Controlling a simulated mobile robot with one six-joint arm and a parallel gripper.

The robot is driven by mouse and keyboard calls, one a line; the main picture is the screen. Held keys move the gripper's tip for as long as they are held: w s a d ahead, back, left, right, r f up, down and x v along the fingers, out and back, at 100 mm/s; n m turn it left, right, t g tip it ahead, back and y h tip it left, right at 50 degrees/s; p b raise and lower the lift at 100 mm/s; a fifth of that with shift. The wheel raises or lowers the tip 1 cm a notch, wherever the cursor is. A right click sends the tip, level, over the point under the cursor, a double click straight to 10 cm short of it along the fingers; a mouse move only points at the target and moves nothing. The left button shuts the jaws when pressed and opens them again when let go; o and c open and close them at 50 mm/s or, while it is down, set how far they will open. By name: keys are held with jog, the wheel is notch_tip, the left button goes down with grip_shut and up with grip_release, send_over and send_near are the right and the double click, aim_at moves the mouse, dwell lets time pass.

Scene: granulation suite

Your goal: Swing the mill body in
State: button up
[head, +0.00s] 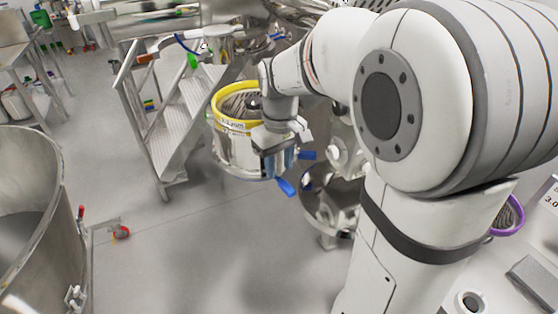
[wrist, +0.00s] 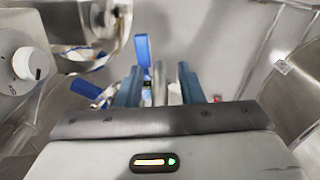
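The mill body appears to be the round steel housing (head: 240,152) with a yellow rim and a label, in the middle of the head view. I cannot tell this for sure. Blue handles (head: 285,186) stick out at its lower right. A blue handle (wrist: 142,50) shows just beyond the left finger. I cannot tell whether the fingers touch anything.
A steel bowl or cone (head: 332,205) stands right of the housing. Metal steps (head: 180,125) are behind it to the left. A large steel vessel (head: 40,215) fills the lower left. A purple-rimmed part (head: 509,216) lies on a bench at right. Floor at the lower centre is clear.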

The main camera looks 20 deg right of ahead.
grip_shut()
dwell(0.5)
